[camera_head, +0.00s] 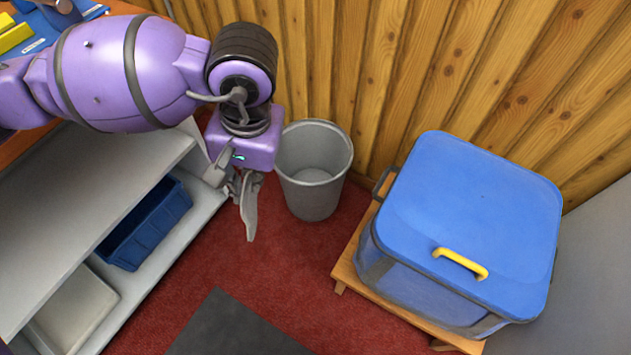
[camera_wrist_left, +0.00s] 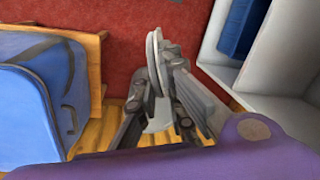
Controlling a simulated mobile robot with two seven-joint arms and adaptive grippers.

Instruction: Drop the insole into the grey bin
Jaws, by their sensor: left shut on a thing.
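The grey bin (camera_head: 333,190) stands open on the red floor against the wooden wall, and I see nothing lying in it. My left gripper (camera_head: 236,185) is just left of the bin in the head view, pointing down, and is not over its opening. It is shut on the grey insole (camera_head: 249,208), which hangs down from the fingers. In the left wrist view the insole (camera_wrist_left: 153,62) shows as a thin, pale edge-on shape between the fingers (camera_wrist_left: 158,95). My right gripper is not in view.
A blue lidded box (camera_head: 470,215) with a yellow handle sits on a wooden stand right of the bin. A white shelf unit (camera_head: 60,200) with a blue tray (camera_head: 145,225) is at the left. A dark mat (camera_head: 232,330) lies on the floor in front.

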